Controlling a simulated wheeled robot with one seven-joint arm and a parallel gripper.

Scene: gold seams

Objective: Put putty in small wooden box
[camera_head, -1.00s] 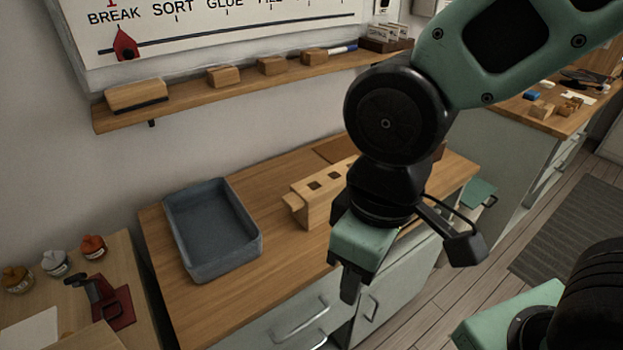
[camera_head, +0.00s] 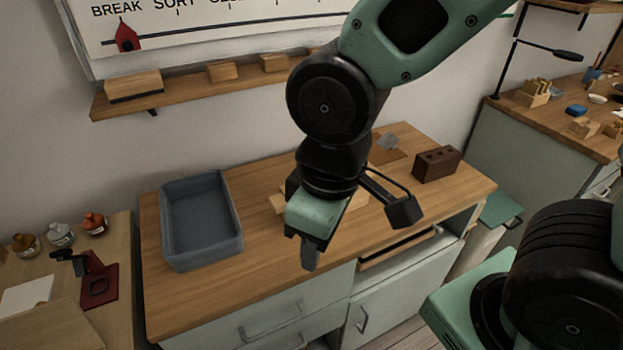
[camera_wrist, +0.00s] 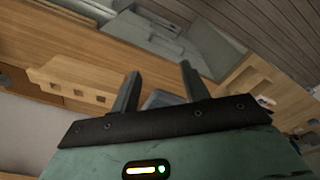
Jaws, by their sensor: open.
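I cannot make out putty for certain in either view. No small wooden box is clear beyond doubt; a light wooden block with square holes (camera_wrist: 75,80) shows in the wrist view, and in the head view it is mostly hidden behind my wrist. A small wooden holder (camera_head: 535,90) with upright pieces stands on the far right bench. My gripper (camera_head: 311,254) is above the front part of the wooden counter (camera_head: 190,305), in front of the holed block. In the wrist view its two fingers (camera_wrist: 160,88) are apart, with nothing seen held between them.
A blue-grey tray (camera_head: 203,258) sits on the counter's left. A dark brown holed block (camera_head: 437,163) and a brown mat with a grey piece (camera_head: 388,142) are at the right. A shelf with wooden blocks (camera_head: 135,86) runs along the wall. The counter's front middle is clear.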

